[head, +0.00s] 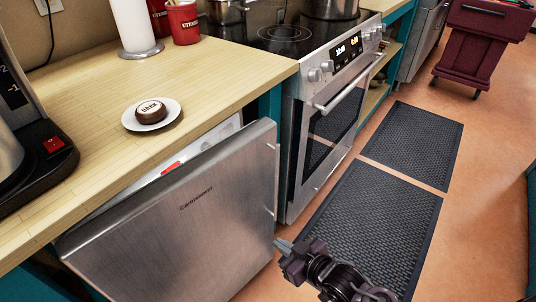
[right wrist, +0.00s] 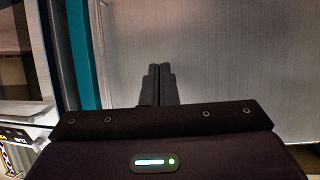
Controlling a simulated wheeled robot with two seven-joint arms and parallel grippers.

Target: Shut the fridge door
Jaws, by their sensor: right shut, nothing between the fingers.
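The fridge door (head: 190,225) is a brushed steel panel with a small dark label, under the wooden counter. It stands ajar, with a gap behind its top edge where a white inner part and a red spot show. In the right wrist view the door (right wrist: 240,60) fills the upper right as a pale steel surface. My right gripper (head: 279,244) is shut and empty, close to the door's lower right edge; whether it touches is unclear. Its fingers (right wrist: 158,84) point up toward the steel in the right wrist view. My left gripper is not in view.
The counter (head: 85,100) above holds a plate (head: 136,123) with a round brown cake and a coffee machine (head: 30,150). An oven (head: 330,120) stands right of the door, beyond a teal panel. Dark mats (head: 375,225) lie on the open floor. A maroon cart (head: 488,40) stands farther back.

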